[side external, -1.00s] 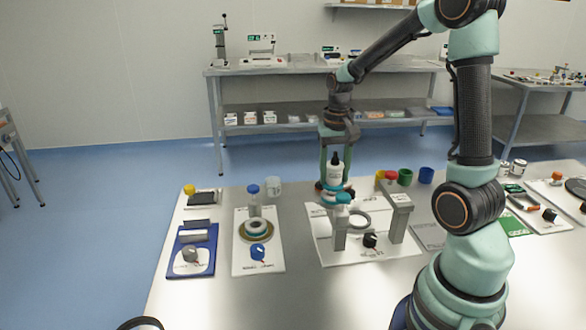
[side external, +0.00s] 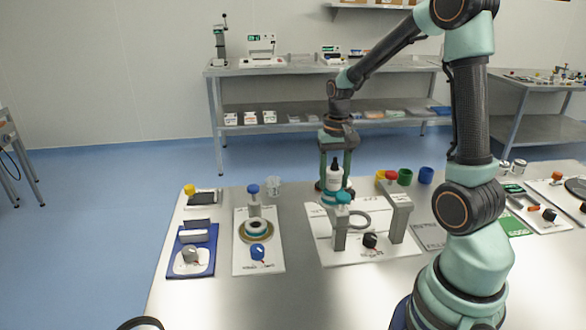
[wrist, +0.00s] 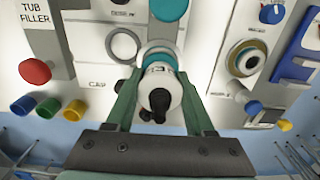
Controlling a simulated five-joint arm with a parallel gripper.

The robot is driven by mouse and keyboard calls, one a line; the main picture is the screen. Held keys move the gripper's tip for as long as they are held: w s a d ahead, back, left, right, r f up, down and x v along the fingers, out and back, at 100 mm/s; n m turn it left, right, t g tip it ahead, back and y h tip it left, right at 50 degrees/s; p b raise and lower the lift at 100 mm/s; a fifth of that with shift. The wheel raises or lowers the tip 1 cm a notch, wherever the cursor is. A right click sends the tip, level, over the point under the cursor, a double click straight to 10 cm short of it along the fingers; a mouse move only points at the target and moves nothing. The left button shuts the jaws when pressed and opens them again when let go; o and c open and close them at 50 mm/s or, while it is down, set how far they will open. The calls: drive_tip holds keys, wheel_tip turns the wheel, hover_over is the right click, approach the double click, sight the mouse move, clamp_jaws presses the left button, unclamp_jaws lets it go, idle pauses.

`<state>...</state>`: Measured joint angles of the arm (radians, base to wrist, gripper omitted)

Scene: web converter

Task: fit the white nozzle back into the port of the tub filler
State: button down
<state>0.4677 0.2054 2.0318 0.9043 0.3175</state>
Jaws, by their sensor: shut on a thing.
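My gripper (wrist: 162,98) has its green fingers on both sides of the white nozzle (wrist: 157,77), a bottle-like piece with a black tip, and is shut on it. In the side view my gripper (side external: 335,176) points down and the nozzle (side external: 334,180) stands upright between the fingers, black tip up. A teal ring (side external: 334,197) shows at its lower end. The tub filler (wrist: 32,13) is the labelled grey station with a red knob (wrist: 35,71); in the side view its grey post (side external: 398,217) stands right of the nozzle. The port is hidden or not clear, and I cannot tell whether the nozzle touches it.
A grey post with a teal knob (side external: 343,197) stands close in front of my gripper. Yellow, green and blue cups (side external: 405,177) stand behind the red knob. A panel with a blue knob (side external: 258,252) lies left, with a clear cup (side external: 274,186) behind it.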

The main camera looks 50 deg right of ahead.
drive_tip(key=shift+f, duration=0.2)
drive_tip(key=shift+c, duration=0.9)
unclamp_jaws()
wheel_tip(320, 180, up, 12)
drive_tip(key=shift+r, duration=0.1)
drive_tip(key=shift+a, duration=0.1)
drive_tip(key=s+a+n+t, duration=0.2)
drive_tip(key=a+n, duration=0.2)
drive_tip(key=a, duration=0.4)
drive_tip(key=s+a+n+t, duration=0.2)
drive_tip(key=a+n, duration=0.3)
drive_tip(key=a, duration=0.3)
drive_tip(key=shift+s+a+r+t, duration=0.15)
drive_tip(key=shift+s+a+t, duration=0.05)
drive_tip(key=shift+t, duration=0.6)
